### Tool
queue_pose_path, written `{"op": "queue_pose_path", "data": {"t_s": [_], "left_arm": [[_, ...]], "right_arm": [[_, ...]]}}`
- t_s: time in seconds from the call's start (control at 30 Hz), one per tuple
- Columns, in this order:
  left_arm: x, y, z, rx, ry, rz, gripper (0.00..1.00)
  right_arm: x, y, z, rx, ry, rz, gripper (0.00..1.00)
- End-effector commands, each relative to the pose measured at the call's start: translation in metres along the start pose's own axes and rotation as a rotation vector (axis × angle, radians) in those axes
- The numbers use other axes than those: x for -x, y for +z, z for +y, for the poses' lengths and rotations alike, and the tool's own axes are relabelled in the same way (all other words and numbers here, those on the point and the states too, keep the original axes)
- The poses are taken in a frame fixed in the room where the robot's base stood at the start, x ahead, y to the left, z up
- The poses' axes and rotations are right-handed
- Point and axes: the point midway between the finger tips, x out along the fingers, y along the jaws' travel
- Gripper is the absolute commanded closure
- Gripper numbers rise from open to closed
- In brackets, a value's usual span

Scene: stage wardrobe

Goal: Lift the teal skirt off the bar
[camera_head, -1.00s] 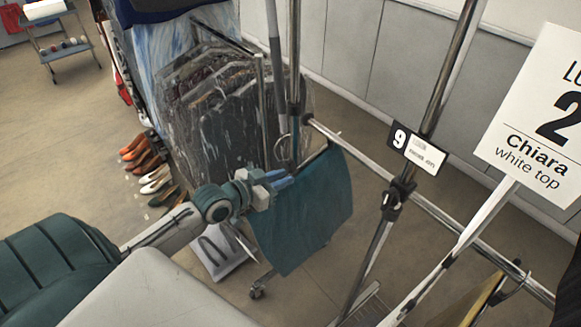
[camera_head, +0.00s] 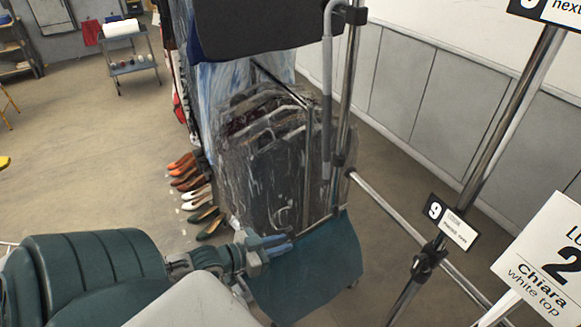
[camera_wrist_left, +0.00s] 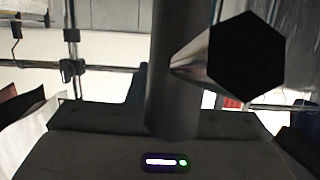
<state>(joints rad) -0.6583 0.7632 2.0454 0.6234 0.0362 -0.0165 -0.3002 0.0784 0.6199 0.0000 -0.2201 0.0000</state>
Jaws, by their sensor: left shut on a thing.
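The teal skirt (camera_head: 310,272) hangs from my left gripper (camera_head: 280,243) in the head view. The blue-tipped fingers are shut on its upper left edge. The skirt spreads to the right and below the fingers, and its lower part runs near the frame's bottom. The bar (camera_head: 395,212) runs from the upright pole down to the right. In the picture the skirt's top edge lies below the bar's left end, with a gap between them. My right gripper is not in view.
Bagged garments (camera_head: 265,150) hang just behind the skirt. Several shoes (camera_head: 195,195) line the floor to the left. A tag with a 9 (camera_head: 450,222) and a white sign (camera_head: 550,265) stand at the right. A small cart (camera_head: 135,65) is far back; the left floor is open.

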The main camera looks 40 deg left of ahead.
Motion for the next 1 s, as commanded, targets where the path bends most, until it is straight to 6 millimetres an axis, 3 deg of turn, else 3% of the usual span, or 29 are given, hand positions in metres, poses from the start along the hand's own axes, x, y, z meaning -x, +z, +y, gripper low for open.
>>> {"op": "queue_pose_path", "data": {"t_s": [0.13,0.7,1.0], "left_arm": [[0.019,0.001,0.001,0.0,0.002,-0.001,1.0],[0.082,0.021,0.001,-0.001,0.003,0.0,1.0],[0.1,0.025,0.0,0.0,0.001,0.001,1.0]], "right_arm": [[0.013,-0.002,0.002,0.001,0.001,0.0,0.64],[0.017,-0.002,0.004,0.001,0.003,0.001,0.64],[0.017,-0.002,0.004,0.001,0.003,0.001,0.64]]}}
